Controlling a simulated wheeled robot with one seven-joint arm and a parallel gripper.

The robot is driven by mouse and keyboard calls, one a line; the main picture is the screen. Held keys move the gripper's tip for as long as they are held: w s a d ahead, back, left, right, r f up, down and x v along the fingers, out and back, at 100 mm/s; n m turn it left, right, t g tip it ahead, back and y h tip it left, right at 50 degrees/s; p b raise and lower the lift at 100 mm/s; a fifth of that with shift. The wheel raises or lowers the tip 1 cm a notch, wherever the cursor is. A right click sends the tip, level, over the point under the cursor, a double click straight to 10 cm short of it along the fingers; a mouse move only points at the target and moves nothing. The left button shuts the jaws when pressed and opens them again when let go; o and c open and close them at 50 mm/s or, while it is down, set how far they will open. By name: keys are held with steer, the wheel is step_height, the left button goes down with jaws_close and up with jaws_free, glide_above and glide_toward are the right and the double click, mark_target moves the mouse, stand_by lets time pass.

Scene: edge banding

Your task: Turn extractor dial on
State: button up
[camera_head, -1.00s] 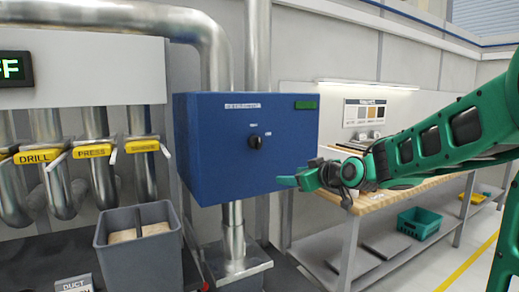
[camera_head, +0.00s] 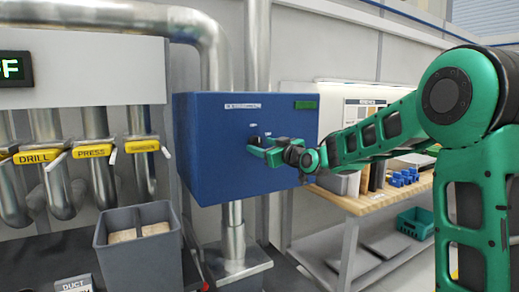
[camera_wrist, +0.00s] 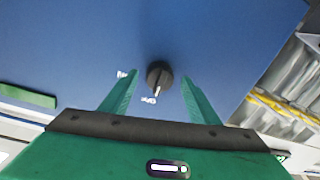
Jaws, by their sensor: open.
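The extractor dial is a small black knob (camera_wrist: 160,76) on the front of a blue box (camera_head: 225,160). In the wrist view the knob lies between the tips of my open green gripper (camera_wrist: 160,88), with a gap on each side. A pale mark shows on the knob, and small white labels sit on the panel beside it. In the head view my gripper (camera_head: 262,147) is at the box front and hides most of the dial. A green patch (camera_head: 306,105) is at the box's upper right.
A workbench (camera_head: 365,200) with bins stands to the right. A grey bin (camera_head: 138,248) and pipes with yellow-labelled gates (camera_head: 92,152) are on the left. A metal pipe (camera_head: 233,232) runs below the box. A dark sign with green letters (camera_head: 12,69) hangs upper left.

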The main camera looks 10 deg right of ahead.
steer(key=shift+w+a, duration=0.25)
steer(key=shift+w, duration=0.45)
steer(key=shift+c, duration=0.5)
steer(key=c, duration=0.9)
